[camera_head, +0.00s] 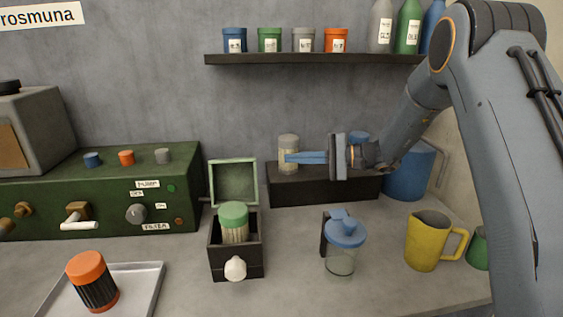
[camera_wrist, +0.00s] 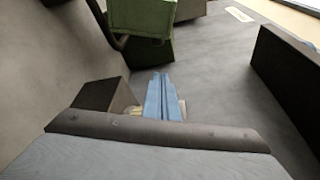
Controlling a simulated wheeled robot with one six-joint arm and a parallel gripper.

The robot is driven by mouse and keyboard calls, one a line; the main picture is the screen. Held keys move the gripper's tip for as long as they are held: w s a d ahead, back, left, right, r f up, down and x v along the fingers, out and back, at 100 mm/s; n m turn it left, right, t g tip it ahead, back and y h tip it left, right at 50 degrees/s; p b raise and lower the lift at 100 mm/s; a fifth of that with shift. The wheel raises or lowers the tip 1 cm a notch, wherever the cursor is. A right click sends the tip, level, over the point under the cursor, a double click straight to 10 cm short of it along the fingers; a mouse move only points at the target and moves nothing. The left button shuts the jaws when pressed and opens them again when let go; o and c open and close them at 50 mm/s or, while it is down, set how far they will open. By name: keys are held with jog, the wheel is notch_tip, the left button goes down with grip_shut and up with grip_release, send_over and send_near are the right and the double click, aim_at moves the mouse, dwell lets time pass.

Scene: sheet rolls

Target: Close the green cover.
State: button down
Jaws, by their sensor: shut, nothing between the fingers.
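The green cover (camera_head: 233,183) stands open and upright at the back of a small black box (camera_head: 236,262). A jar with a green lid (camera_head: 234,223) stands inside the box, and a white knob (camera_head: 235,268) is on the box's front. My gripper (camera_head: 288,157) is shut and empty, its blue fingers pointing left. In the head view it is to the right of the cover and a little higher, apart from it. The shut fingers also show in the wrist view (camera_wrist: 160,82). A green shape is at the top of the wrist view; I cannot tell what it is.
A dark ledge (camera_head: 310,192) and a pale jar (camera_head: 289,143) are close to my gripper. A blue-lidded jar (camera_head: 343,262) and yellow pitcher (camera_head: 428,240) stand right of the box. A green machine (camera_head: 110,214) is left. A wall shelf (camera_head: 300,58) holds several containers.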

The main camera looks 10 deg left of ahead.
jog(key=s+a+p, duration=0.3)
jog(key=a+p, duration=0.1)
jog(key=a, duration=0.4)
jog(key=shift+a+r, duration=0.15)
jog(key=shift+r, duration=0.1)
jog(key=shift+s, duration=0.2)
